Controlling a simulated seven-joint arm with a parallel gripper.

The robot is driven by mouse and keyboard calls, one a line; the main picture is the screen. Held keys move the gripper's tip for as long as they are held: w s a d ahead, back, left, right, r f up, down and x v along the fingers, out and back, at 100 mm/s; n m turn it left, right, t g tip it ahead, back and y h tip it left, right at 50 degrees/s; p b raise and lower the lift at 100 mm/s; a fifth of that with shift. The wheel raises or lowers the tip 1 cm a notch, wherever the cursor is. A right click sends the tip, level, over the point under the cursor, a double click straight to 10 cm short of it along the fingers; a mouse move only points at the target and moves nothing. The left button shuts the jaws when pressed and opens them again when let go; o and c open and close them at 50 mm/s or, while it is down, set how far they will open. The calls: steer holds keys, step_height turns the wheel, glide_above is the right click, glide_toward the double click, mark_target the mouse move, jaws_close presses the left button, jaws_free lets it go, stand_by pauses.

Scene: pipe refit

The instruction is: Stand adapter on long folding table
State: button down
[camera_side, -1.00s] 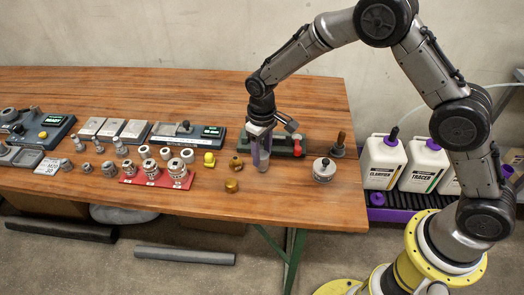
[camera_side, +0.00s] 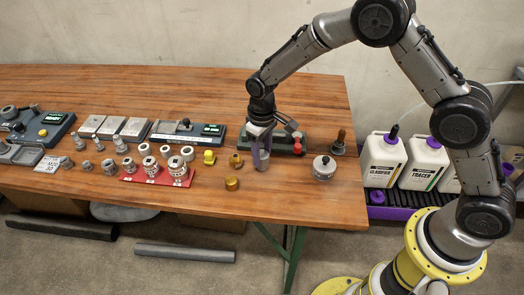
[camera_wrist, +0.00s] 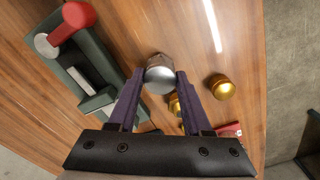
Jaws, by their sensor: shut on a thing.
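My gripper (camera_side: 261,158) points down over the right part of the long wooden folding table (camera_side: 300,200). It is shut on a grey metal adapter (camera_wrist: 160,74), held between the purple fingertips in the wrist view. In the side view the adapter (camera_side: 262,165) shows just below the fingers, upright and at or very close to the tabletop. I cannot tell for certain whether its base touches the wood.
Brass fittings (camera_side: 232,183) (camera_side: 236,160) and a yellow part (camera_side: 209,157) stand to the left. A green fixture with a red handle (camera_side: 298,146) lies behind. A round grey gauge-like part (camera_side: 324,168) stands to the right. The table's front right is clear.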

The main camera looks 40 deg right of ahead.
steer(key=shift+c, duration=0.5)
jaws_free()
steer(key=shift+r, duration=0.1)
steer(key=shift+r, duration=3.4)
